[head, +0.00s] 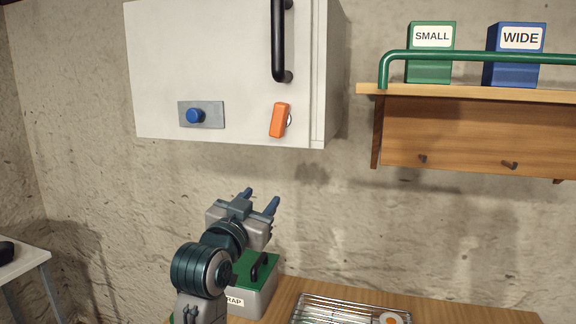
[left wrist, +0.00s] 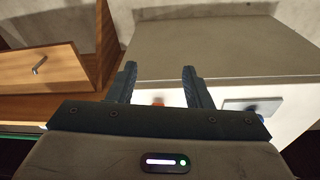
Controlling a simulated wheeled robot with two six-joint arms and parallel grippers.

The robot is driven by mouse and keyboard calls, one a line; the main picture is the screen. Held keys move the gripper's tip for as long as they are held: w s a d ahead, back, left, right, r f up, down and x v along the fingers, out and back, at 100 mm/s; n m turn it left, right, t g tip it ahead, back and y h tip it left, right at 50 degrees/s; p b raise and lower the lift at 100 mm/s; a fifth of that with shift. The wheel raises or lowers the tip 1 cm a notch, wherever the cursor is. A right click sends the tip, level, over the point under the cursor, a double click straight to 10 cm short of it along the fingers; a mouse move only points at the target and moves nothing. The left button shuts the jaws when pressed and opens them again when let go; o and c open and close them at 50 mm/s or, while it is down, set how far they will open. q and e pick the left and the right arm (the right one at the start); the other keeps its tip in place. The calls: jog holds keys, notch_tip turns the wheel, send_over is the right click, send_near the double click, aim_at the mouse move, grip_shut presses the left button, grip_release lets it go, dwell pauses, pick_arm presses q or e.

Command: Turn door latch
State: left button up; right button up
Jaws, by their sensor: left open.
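The orange door latch (head: 279,120) sits at the lower right of the white cabinet door (head: 205,60), upright with a slight tilt. My left gripper (head: 259,199) is open and empty. It is below the latch in the head view, apart from it, with its fingers pointing up. In the left wrist view the open fingers (left wrist: 160,68) frame the cabinet, and a small orange piece of the latch (left wrist: 158,101) shows between them, mostly hidden by the gripper body. My right gripper is not in view.
A black bar handle (head: 279,45) is above the latch, and a blue knob (head: 195,115) on a grey plate is to its left. A wooden shelf (head: 470,92) with a green rail holds green and blue boxes. Below are a green-lidded box (head: 256,290) and a wire rack (head: 345,308).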

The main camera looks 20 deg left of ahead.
aim_at(277, 120)
pick_arm(q)
jog(key=s+d+r+t+h, duration=0.1)
jog(key=s+r, duration=0.2)
jog(key=r, duration=0.3)
jog(key=s+d+r+t, duration=0.1)
jog(key=s+r+t, duration=0.1)
jog(key=r, duration=0.4)
jog(key=shift+m, duration=0.4)
jog(key=p+x, duration=0.1)
jog(key=x, duration=0.2)
jog(key=p+x, duration=0.2)
jog(key=x, duration=0.1)
jog(key=p+x, duration=0.1)
jog(key=x, duration=0.2)
jog(key=shift+w+a+f, duration=0.1)
jog(key=shift+a+f, duration=0.1)
jog(key=shift+a, duration=0.05)
jog(key=shift+w+r+p, duration=0.1)
jog(key=shift+w+p, duration=0.3)
jog(key=shift+w, duration=0.2)
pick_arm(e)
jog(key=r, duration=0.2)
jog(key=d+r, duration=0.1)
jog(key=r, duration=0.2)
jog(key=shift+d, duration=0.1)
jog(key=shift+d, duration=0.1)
